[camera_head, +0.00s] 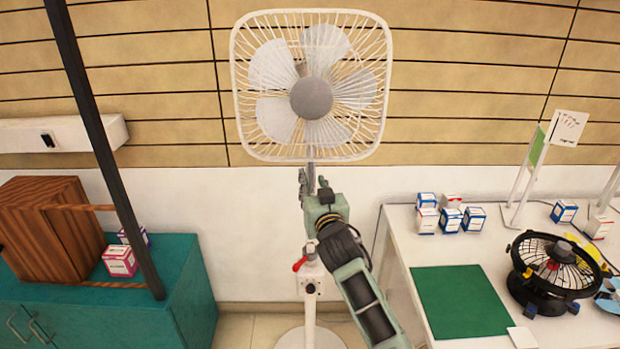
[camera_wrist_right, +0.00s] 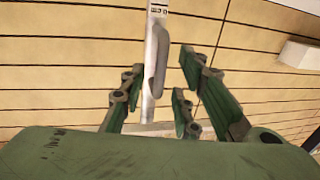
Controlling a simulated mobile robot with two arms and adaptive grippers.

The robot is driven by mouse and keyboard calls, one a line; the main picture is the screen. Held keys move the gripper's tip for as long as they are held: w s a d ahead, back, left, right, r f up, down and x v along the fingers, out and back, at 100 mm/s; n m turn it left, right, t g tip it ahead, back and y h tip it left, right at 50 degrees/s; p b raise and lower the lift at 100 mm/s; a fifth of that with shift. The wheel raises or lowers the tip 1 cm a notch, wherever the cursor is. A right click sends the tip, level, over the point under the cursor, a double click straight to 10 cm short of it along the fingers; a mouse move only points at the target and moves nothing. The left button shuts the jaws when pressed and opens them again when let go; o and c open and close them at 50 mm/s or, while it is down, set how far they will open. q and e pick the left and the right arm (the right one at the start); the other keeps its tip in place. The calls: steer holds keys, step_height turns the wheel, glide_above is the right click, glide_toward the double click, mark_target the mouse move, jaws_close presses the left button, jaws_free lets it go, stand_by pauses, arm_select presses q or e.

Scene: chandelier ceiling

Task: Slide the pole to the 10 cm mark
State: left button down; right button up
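A standing fan (camera_head: 311,98) with a white square cage and grey hub stands against the wall. Its pole (camera_head: 310,157) shows briefly below the cage; my right arm hides much of it. The thicker lower column (camera_head: 311,310) carries a red lever (camera_head: 300,264). My right gripper (camera_head: 313,180) is raised at the pole just under the fan head. In the right wrist view, the open gripper (camera_wrist_right: 158,82) has the white pole (camera_wrist_right: 150,75) and a grey curved handle (camera_wrist_right: 161,58) between its fingers, with no clear grip. Dark markings show near the pole's top. My left gripper is out of view.
A white table (camera_head: 398,222) at right holds a green mat (camera_head: 460,301), a small black fan (camera_head: 551,268) and several small boxes. A teal cabinet (camera_head: 190,290) at left bears a wooden crate (camera_head: 50,230). A dark slanted bar (camera_head: 105,150) crosses the left side.

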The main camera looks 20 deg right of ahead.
steer(key=shift+w+d, duration=0.15)
steer(key=shift+w, duration=1.25)
steer(key=shift+c, duration=0.5)
jaws_close()
